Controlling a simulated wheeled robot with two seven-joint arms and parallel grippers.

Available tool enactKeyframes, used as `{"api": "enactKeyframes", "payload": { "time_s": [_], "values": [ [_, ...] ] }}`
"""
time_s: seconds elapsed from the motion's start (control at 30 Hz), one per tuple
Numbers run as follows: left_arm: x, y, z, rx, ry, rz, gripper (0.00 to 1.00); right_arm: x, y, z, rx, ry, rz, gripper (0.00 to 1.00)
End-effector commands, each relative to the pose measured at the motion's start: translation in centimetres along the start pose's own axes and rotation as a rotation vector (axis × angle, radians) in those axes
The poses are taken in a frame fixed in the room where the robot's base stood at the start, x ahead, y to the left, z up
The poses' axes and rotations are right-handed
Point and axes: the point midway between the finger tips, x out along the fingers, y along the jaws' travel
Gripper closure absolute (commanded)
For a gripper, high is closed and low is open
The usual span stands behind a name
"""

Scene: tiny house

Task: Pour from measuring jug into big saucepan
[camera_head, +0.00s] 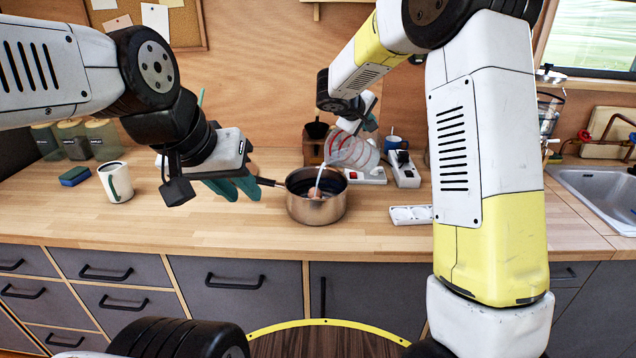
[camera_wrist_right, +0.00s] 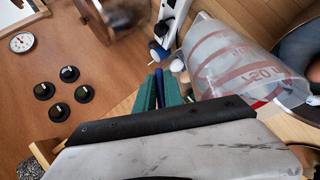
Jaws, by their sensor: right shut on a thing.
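The big saucepan (camera_head: 318,212), metal with a dark handle pointing left, stands upright on the wooden counter. The clear measuring jug (camera_head: 355,153), with red markings, is tilted above its right rim. A thin pale stream runs from the jug's lip into the pan, where a small brownish patch shows. My right gripper (camera_head: 366,121) is shut on the jug; the jug also shows large in the right wrist view (camera_wrist_right: 225,55). My left gripper (camera_head: 236,187), with green fingers, is at the end of the saucepan's handle; whether it is closed on the handle is unclear.
A white mug (camera_head: 116,182) and a blue sponge (camera_head: 75,176) stand at the left, with several canisters (camera_head: 72,140) behind. A power strip (camera_head: 410,214) lies right of the pan. The sink (camera_head: 600,190) is far right. The counter in front of the pan is clear.

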Motion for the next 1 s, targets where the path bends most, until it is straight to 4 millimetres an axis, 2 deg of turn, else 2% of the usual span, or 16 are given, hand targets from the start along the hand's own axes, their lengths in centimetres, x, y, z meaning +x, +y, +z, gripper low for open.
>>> {"api": "enactKeyframes", "payload": {
  "time_s": [1.0],
  "values": [
    [0.0,0.0,0.0,0.0,0.0,0.0,0.73,0.18,0.38,-0.22,-0.015,0.0,0.039,1.0]
  ]
}}
